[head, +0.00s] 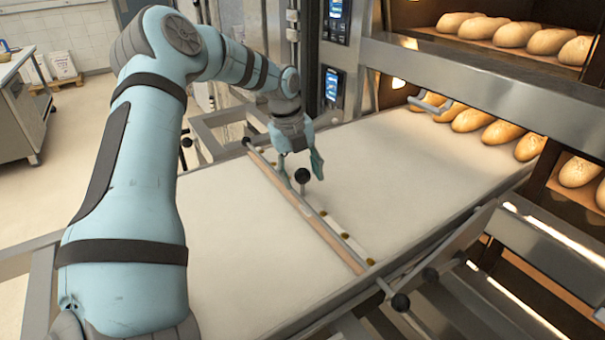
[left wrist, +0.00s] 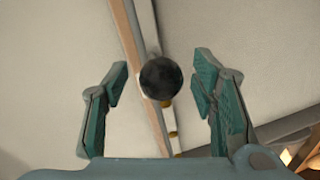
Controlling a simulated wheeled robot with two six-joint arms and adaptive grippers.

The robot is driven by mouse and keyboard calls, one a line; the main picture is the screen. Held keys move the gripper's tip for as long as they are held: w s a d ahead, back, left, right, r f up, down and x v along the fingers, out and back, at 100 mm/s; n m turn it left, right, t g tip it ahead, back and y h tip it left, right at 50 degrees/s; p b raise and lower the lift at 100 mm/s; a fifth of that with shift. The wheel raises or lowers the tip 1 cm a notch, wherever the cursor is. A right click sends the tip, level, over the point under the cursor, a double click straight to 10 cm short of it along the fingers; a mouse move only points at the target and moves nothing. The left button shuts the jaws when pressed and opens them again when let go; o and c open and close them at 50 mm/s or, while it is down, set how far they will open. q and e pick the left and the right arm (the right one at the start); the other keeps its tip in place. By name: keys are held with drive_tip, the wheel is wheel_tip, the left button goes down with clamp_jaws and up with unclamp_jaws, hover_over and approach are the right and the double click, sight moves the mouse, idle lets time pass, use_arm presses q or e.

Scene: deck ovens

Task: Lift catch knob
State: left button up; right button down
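The catch knob (head: 302,175) is a black ball on a short stem, standing on the rail (head: 320,220) that crosses the pale loader cloth. My left gripper (head: 302,172) is over the rail, pointing down, with its fingers spread close to the knob. In the left wrist view the black knob (left wrist: 161,78) lies between the two open teal fingers of my left gripper (left wrist: 158,85), with a gap on each side. Nothing is held. The knob's stem is hidden under the ball in the wrist view. My right gripper is not in view.
Deck ovens with loaves (head: 480,120) stand at the right, behind a steel bar (head: 470,80). The pale cloth (head: 400,160) is bare on both sides of the rail. Control panels (head: 333,85) stand behind.

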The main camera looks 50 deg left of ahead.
use_arm(q)
wheel_tip(320, 180, up, 12)
drive_tip(key=s, duration=0.2)
drive_tip(key=shift+a, duration=0.4)
drive_tip(key=shift+s+f, duration=0.1)
drive_tip(key=shift+f, duration=0.05)
